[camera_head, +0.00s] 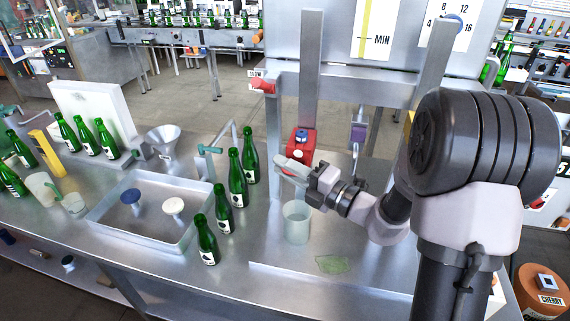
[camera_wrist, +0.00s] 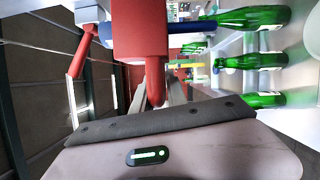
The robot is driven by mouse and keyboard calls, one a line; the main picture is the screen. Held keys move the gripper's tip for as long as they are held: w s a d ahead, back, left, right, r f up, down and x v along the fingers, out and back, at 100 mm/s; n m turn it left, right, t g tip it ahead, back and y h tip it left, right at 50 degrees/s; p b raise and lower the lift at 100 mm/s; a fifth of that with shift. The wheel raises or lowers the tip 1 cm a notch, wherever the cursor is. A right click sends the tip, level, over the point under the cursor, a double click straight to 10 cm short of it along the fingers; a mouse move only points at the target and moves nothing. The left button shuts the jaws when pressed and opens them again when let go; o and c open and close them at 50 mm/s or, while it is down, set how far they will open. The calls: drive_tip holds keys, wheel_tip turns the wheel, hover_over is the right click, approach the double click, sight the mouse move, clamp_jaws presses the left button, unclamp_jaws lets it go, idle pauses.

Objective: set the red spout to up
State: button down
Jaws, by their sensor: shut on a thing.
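My gripper (camera_head: 284,166) is at the front of the block, shut on the red spout.
A clear beaker (camera_head: 296,222) stands below my gripper. Several green bottles (camera_head: 237,180) stand to its left, beside a shallow tray (camera_head: 105,213). A red handle (camera_head: 263,85) sticks out from the frame above.

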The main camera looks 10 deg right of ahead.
wheel_tip(320, 180, up, 9)
drive_tip(key=p, duration=0.7)
drive_tip(key=shift+w+d+r+p, duration=0.1)
drive_tip(key=shift+w+r+p, duration=0.05)
drive_tip(key=shift+p, duration=0.15)
drive_tip(key=c, duration=1.5)
unclamp_jaws()
drive_tip(key=shift+r, duration=0.1)
drive_tip(key=shift+o, duration=0.5)
drive_tip(key=shift+f, duration=0.2)
